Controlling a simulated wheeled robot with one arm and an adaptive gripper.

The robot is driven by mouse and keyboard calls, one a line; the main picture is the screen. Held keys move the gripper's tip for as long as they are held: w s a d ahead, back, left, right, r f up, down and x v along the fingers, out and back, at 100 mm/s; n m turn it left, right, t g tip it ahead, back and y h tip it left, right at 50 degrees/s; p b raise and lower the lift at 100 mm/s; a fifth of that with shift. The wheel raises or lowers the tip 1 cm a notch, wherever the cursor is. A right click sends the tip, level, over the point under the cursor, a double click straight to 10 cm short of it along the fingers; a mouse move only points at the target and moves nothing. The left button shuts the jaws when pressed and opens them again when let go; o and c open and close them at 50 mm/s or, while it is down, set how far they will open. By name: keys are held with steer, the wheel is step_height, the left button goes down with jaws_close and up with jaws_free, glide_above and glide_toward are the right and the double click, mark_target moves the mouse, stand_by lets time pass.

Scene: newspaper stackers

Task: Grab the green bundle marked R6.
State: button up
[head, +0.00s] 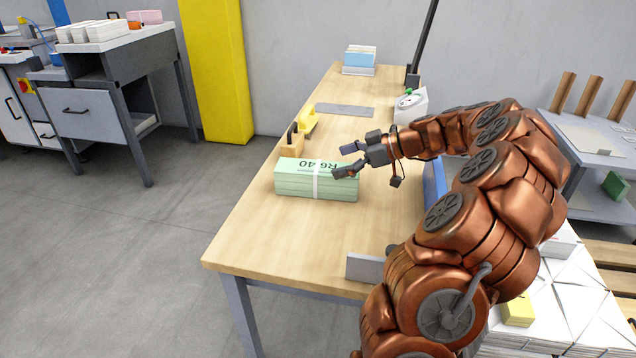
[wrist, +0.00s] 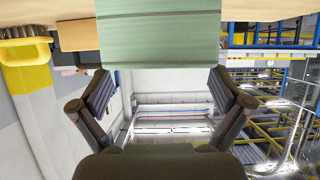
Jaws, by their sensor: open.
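The green bundle (head: 300,185) lies on the wooden table, a stack of green sheets with a white band around its middle. Its dark print appears upside down and looks like R6 or RG with 40. My gripper (head: 343,160) is open at the bundle's right end, with one finger overlapping its top right corner in the head view. In the wrist view the bundle (wrist: 160,38) fills the top centre, between and just beyond the spread fingertips of my gripper (wrist: 163,78). Nothing is held. I cannot tell whether a finger touches the bundle.
The wooden table (head: 245,245) is clear at its front left. A wooden block (head: 291,147) and a yellow-handled tool (head: 308,122) stand just behind the bundle. A grey upright plate (head: 364,268) is in front. A white dial scale (head: 410,104) stands at the back right.

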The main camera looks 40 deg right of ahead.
mark_target(319, 167)
steer(key=shift+a+r+b+x, duration=0.15)
steer(key=shift+b+x, duration=0.25)
steer(key=shift+x, duration=1.1)
steer(key=shift+a+r+b+x, duration=0.1)
steer(key=shift+a+b+x, duration=0.2)
steer(key=shift+x, duration=1.25)
steer(key=shift+s+d, duration=0.1)
steer(key=shift+s, duration=0.1)
steer(key=c, duration=1.9)
